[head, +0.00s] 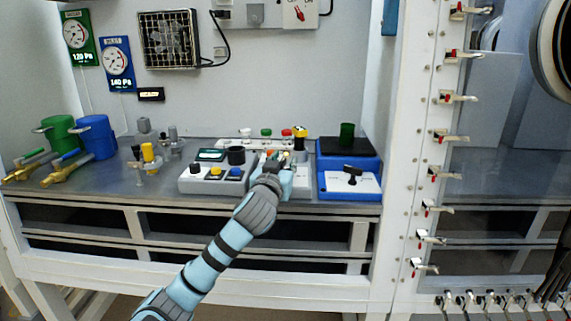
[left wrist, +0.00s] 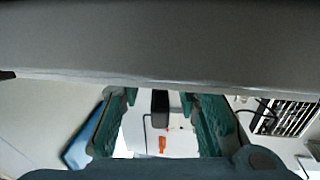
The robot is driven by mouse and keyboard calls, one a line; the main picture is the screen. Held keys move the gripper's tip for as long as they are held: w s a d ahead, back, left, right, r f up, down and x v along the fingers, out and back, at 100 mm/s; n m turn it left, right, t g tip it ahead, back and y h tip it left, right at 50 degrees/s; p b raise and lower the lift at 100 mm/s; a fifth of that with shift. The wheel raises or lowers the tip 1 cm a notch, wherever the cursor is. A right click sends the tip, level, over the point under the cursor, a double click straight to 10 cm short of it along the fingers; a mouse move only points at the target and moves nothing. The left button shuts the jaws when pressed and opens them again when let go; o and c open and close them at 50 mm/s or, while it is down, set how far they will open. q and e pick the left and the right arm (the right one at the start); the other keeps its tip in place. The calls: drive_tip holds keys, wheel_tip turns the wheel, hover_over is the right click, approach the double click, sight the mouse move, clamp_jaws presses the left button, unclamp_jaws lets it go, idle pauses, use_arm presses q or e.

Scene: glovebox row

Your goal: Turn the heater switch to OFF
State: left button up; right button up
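No label in view lets me read which control is the heater switch. A blue unit (head: 328,185) with a black top plate has a black T-shaped knob (head: 353,175) on its white front panel, right of my left gripper. A white wall panel at the top has a red switch (head: 299,13) with ON beside it. My left gripper (head: 273,169) is over the middle white box (head: 300,187) on the bench. In the left wrist view its green fingers (left wrist: 158,118) are apart, with a black block-like part (left wrist: 160,105) between them and gaps both sides. My right gripper does not show clearly.
A white button box (head: 212,185) stands left of the gripper. A green beaker (head: 347,133) stands on the blue unit. Blue and green canisters (head: 96,137) are at the left. A fan (head: 168,40) hangs on the back wall. A white clamp-lined post (head: 415,150) stands right.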

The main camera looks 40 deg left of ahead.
use_arm(q)
drive_tip(key=shift+x, duration=0.85)
clamp_jaws()
drive_tip(key=shift+r+n+g+y+p, duration=0.15)
drive_tip(key=shift+n+g+y+p, duration=0.3)
drive_tip(key=shift+y+p, duration=0.2)
drive_tip(key=shift+s+a+n+g+y, duration=0.2)
drive_tip(key=shift+n+g+y, duration=0.15)
drive_tip(key=shift+n+y, duration=0.1)
unclamp_jaws()
